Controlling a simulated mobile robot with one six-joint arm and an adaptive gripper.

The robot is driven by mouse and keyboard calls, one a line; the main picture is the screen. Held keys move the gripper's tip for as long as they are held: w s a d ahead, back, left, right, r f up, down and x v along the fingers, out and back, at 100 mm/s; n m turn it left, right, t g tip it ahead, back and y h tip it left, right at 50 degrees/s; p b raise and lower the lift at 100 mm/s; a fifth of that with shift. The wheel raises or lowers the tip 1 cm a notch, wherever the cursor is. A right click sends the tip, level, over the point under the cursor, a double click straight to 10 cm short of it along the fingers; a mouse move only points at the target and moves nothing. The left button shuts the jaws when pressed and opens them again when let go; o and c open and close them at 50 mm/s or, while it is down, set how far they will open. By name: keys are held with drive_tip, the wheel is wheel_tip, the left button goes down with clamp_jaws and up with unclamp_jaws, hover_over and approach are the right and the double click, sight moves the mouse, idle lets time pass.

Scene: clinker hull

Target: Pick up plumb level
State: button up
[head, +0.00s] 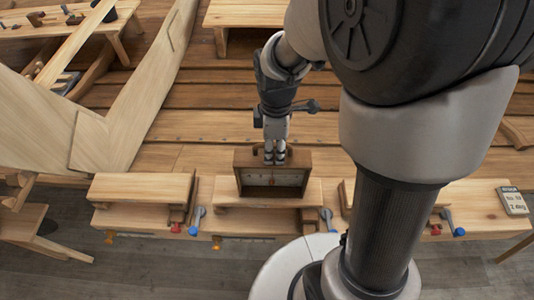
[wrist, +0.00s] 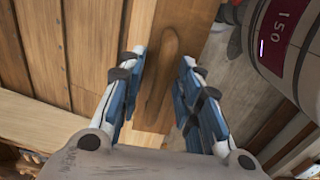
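The plumb level looks to be the dark wooden box-like frame (head: 243,182) with a pale, marked face, standing upright on a wooden block at the bench front in the head view. In the wrist view a brown wooden bar with a long rounded handle (wrist: 168,60) runs between the fingers; it seems to be the top of this frame. My gripper (head: 274,160) points down at the frame's top. In the wrist view my gripper (wrist: 163,60) has its fingers apart on both sides of the handle, with gaps showing. Whether a finger touches it is unclear.
A wooden block (head: 140,188) stands to the left on the bench, with blue-handled clamps (head: 197,216) along the front edge. A labelled grey block (head: 512,201) lies at the right. Hull planks (head: 150,90) rise at left.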

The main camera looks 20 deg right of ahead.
sight(275, 154)
wheel_tip(275, 154, down, 3)
drive_tip(key=shift+w+d+f, duration=0.1)
drive_tip(key=shift+f, duration=0.1)
clamp_jaws()
idle(0.3)
idle(0.7)
